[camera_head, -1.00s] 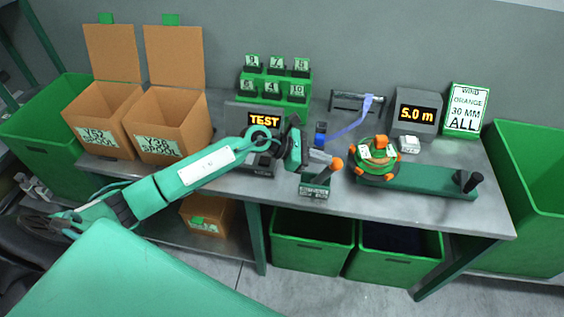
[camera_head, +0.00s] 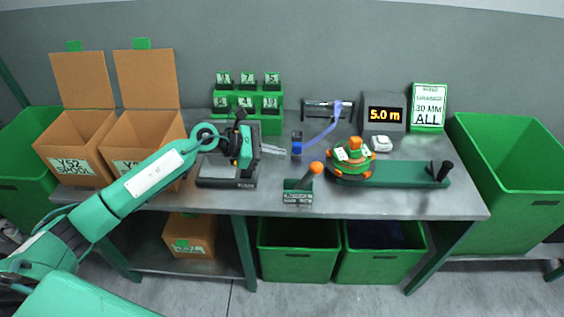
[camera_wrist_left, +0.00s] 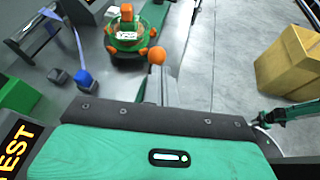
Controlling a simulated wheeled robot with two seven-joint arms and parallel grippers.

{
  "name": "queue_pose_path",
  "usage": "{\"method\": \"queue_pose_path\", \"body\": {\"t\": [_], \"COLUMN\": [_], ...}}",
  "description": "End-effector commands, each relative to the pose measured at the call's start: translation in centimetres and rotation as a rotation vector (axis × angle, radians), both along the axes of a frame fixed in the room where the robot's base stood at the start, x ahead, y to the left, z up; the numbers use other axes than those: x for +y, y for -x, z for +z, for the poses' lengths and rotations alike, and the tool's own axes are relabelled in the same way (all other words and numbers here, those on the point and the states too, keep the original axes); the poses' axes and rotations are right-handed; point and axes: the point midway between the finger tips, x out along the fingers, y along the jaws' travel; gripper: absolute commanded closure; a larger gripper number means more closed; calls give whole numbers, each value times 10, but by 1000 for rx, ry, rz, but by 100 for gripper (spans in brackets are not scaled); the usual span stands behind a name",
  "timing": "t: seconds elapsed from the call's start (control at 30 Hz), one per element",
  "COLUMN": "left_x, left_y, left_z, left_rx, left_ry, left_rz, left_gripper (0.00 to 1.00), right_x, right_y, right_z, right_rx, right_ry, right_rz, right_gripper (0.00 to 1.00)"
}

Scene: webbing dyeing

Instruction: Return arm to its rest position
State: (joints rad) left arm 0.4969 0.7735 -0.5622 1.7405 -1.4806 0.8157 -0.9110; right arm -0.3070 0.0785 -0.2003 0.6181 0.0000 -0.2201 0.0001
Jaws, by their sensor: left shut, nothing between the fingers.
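My left arm (camera_head: 140,185) comes in from the left of the head view, green with a white label. My left gripper (camera_head: 273,150) is shut and empty, its fingers pointing right over the table near the device (camera_head: 228,182) with a dark base. The gripper body hides part of that device. In the left wrist view the shut fingers (camera_wrist_left: 164,86) point away, apart from the winder with the green and orange spool (camera_wrist_left: 126,36).
The winder (camera_head: 390,173), an orange-knobbed tool (camera_head: 300,190), a blue block with purple webbing (camera_head: 322,134) and a 5.0 m display (camera_head: 384,115) stand on the table (camera_head: 345,203). Spool boxes (camera_head: 73,145) are left; a green bin (camera_head: 510,170) is right. The table front is mostly clear.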

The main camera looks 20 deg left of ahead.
Motion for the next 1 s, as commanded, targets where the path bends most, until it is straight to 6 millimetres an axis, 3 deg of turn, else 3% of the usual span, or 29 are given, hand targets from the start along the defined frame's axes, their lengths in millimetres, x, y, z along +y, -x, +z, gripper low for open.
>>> {"method": "queue_pose_path", "body": {"t": [0.67, 0.77, 0.9, 1.0], "left_x": [-3, -17, -42, -50], "left_y": [1, 6, 16, 22], "left_z": [5, 12, 32, 48], "left_rx": [6, 24, 88, 160], "left_ry": [33, 142, 418, 641], "left_rz": [8, 41, 138, 231], "left_gripper": [100, 100, 100, 100], "right_x": [-2, -3, -4, -4], "right_y": [-10, -10, -9, -9], "right_z": [0, 0, 0, 0], "right_rx": [-12, -11, -11, -10], "right_ry": [3, 4, 4, 4], "right_rz": [1, 1, 1, 1], "right_gripper": [77, 77, 77, 77]}}
